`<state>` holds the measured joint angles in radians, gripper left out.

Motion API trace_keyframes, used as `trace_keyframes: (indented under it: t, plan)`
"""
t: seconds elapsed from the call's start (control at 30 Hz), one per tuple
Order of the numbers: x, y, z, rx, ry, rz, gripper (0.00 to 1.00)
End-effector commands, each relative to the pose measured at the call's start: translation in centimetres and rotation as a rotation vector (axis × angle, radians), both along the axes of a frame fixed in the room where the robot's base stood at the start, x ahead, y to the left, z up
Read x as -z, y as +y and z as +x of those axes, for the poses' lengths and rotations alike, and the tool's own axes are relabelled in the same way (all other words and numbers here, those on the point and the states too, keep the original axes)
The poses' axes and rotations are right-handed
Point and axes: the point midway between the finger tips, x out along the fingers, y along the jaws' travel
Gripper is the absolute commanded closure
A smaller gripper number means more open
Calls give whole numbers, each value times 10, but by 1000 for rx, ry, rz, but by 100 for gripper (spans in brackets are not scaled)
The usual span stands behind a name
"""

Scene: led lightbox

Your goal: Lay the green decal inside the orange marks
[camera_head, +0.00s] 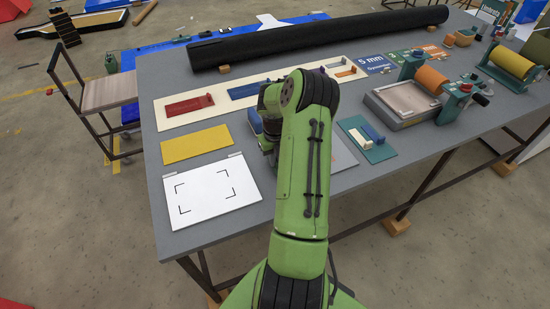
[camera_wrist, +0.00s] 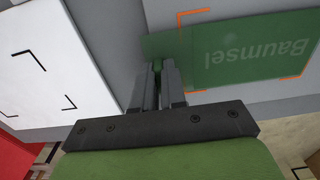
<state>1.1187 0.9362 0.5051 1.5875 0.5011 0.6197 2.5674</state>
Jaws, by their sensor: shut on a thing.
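The green decal (camera_wrist: 235,55), lettered "Baumsel", shows in the wrist view over a light grey panel (camera_wrist: 165,12). The panel bears orange corner marks (camera_wrist: 194,13), visible around the decal's right part. The decal's left end reaches out past the left-hand marks toward my gripper. My gripper (camera_wrist: 158,66) is shut on that left end. Whether the decal touches the panel or hovers just above it, I cannot tell. In the head view my green arm hides the decal and the orange marks; only the right part of the grey panel (camera_head: 341,154) shows.
A white board (camera_head: 212,191) with black corner marks lies left of my arm. A yellow sheet (camera_head: 196,144) lies behind it. A small teal tray (camera_head: 367,149) stands right of the panel, near a roller press (camera_head: 405,98). A long black roll (camera_head: 320,38) lies across the back.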

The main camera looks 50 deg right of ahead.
Motion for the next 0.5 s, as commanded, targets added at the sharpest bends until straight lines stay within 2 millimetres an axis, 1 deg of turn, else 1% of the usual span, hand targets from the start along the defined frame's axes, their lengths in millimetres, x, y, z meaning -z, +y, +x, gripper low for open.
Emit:
trace_keyframes:
  t: [0.33, 0.37, 0.5]
  plan:
    - [6, 0, 0, 0, 0, 0, 100]
    - [6, 0, 0, 0, 0, 0, 86]
    - [5, 0, 0, 0, 0, 0, 64]
